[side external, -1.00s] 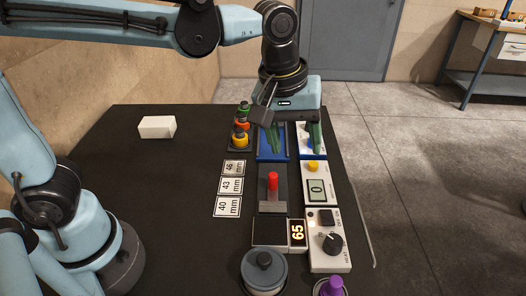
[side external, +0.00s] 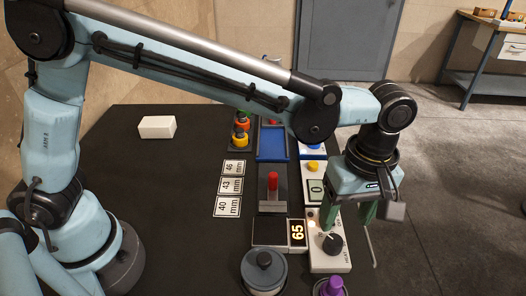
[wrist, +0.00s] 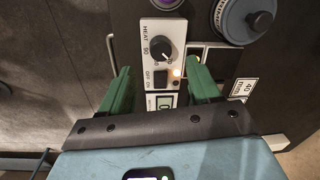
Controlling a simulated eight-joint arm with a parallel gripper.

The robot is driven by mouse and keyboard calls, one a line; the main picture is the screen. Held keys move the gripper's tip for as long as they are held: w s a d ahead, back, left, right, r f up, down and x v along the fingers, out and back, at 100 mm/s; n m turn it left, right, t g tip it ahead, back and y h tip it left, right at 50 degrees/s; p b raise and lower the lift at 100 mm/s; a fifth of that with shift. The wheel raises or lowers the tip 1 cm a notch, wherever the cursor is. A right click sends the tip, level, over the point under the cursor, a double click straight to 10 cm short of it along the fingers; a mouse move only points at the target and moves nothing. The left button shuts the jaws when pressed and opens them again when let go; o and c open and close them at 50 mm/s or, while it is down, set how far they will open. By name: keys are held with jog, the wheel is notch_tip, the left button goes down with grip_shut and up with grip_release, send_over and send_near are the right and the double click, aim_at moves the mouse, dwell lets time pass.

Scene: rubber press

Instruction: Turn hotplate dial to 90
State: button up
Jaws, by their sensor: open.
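The hotplate control box (side external: 328,258) is white with a black dial (side external: 332,243) marked HEAT. In the wrist view the dial (wrist: 164,53) has a white pointer line, and a 90 mark is printed beside it. The hotplate display (side external: 298,233) reads 65. My gripper (side external: 350,214) has green fingers and is open and empty, above and behind the dial in the side view. In the wrist view my gripper (wrist: 162,80) has its fingers spread, with the dial showing between and beyond their tips. I see no contact with the dial.
A grey lidded pot (side external: 264,272) and a purple-topped item (side external: 331,287) stand at the front. A red-handled press (side external: 272,184) stands behind the plate.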

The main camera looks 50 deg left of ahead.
aim_at(335, 241)
jog(key=f, duration=0.7)
jog(key=shift+s+a, duration=0.15)
jog(key=shift+s, duration=0.05)
jog(key=c, duration=1)
jog(key=shift+c, duration=0.2)
